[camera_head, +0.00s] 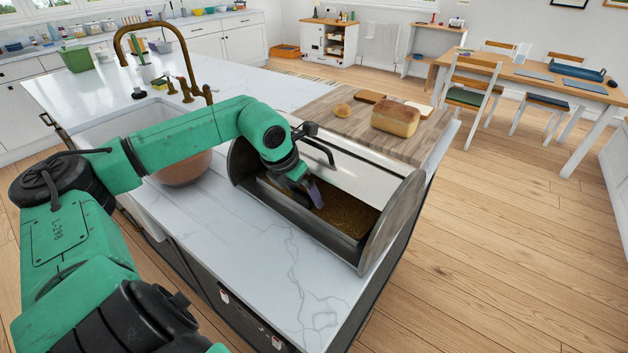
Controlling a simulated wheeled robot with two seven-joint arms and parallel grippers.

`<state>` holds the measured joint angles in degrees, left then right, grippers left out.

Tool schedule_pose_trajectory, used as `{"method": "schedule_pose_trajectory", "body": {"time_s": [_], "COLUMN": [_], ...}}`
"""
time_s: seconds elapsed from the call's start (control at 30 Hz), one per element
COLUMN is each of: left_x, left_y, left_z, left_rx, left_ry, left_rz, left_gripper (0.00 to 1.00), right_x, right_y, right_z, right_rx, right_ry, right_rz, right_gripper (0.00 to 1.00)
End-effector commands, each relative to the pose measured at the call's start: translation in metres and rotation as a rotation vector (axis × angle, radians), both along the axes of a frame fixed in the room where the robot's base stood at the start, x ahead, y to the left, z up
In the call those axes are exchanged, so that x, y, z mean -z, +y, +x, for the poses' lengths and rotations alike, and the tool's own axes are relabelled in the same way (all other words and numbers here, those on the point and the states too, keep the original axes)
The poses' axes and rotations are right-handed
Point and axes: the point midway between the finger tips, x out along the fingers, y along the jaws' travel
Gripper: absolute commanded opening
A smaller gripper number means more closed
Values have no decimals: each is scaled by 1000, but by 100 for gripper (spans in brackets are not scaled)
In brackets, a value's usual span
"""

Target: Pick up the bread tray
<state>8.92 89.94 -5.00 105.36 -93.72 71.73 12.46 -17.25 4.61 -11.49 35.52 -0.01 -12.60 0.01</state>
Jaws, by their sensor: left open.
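An open bread bin with rounded ends (388,222) stands on the white marble counter. Inside it lies a flat brown speckled surface (348,214) with a dark rim, which looks like the bread tray. My left gripper (312,197) reaches down into the bin, with its fingers over the left part of the brown surface. It is open; I cannot tell whether the fingers touch the tray. My wrist hides the tray's left end. My right gripper is not in view.
The bin's handle (318,150) rises close beside my wrist. Behind the bin, a wooden board (345,128) carries a loaf (395,118) and a bun (342,109). A sink with a brass tap (188,92) is at left. The front counter is clear.

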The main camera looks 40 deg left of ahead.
Motion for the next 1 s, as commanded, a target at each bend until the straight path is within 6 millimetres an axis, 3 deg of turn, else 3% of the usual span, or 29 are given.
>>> {"method": "schedule_pose_trajectory", "body": {"time_s": [0.03,0.27,0.3,0.53,0.57,0.83,1.0], "left_x": [-1,7,7,7,6,7,7], "left_y": [-1,1,1,0,0,0,1], "left_z": [1,2,2,2,2,2,-1], "left_rx": [-1,-4,-4,-4,-4,-3,2], "left_ry": [2,0,0,1,-1,-1,-1], "left_rz": [-5,2,2,1,1,1,6], "left_gripper": [100,100,96,8,5,5,5], "right_x": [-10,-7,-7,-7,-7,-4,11], "right_y": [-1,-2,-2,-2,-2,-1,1], "right_z": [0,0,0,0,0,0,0], "right_rx": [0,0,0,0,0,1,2], "right_ry": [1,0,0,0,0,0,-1], "right_rz": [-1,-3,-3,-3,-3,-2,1], "right_gripper": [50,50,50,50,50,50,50]}}
